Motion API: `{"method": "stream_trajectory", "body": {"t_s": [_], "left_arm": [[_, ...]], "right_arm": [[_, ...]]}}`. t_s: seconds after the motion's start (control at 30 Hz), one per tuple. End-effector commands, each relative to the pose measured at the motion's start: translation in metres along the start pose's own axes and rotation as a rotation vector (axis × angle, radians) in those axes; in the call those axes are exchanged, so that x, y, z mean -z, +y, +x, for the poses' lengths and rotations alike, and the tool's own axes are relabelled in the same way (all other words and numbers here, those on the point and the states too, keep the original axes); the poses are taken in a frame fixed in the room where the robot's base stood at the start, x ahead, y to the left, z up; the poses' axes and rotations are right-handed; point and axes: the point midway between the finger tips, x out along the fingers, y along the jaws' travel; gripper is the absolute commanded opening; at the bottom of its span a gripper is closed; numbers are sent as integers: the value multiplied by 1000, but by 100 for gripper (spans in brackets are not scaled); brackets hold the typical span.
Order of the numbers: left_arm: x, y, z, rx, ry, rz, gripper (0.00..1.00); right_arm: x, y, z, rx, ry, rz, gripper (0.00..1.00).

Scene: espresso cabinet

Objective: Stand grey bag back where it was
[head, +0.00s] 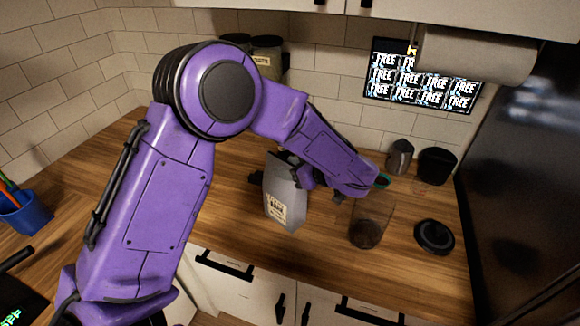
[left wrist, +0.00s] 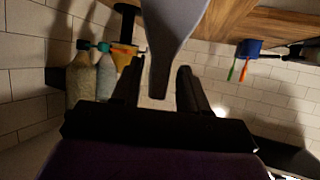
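The grey bag (head: 284,196) with a pale label stands on the wooden counter, roughly upright, in the middle of the head view. My left gripper (head: 304,174) is at its upper right side, partly hidden by my purple forearm. In the left wrist view the bag (left wrist: 172,35) comes down from the top edge, its narrow end between the two fingers of my left gripper (left wrist: 159,88). Light gaps show on both sides of the bag, so the fingers look open around it. My right gripper is in neither view.
To the right are a clear glass jar (head: 370,225), a black round lid (head: 434,237), a metal pitcher (head: 400,157) and a black container (head: 437,166). A blue pencil cup (head: 24,212) is at far left. The counter (head: 245,222) front-left of the bag is bare.

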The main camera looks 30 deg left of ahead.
Motion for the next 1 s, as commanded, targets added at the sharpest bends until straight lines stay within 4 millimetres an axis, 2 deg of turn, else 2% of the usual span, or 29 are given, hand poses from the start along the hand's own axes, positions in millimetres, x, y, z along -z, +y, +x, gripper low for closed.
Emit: {"method": "stream_trajectory", "body": {"t_s": [0.17,0.4,0.6,0.73,1.0], "left_arm": [[0,1,-12,-4,2,-2,44],[-2,1,-72,-5,3,-3,44],[0,1,-111,-2,1,-2,44],[0,0,-120,0,0,0,44],[1,0,-121,1,0,1,44]], "right_arm": [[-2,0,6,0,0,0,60],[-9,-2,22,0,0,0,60],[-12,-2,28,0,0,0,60],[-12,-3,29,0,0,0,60],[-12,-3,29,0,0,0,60]]}}
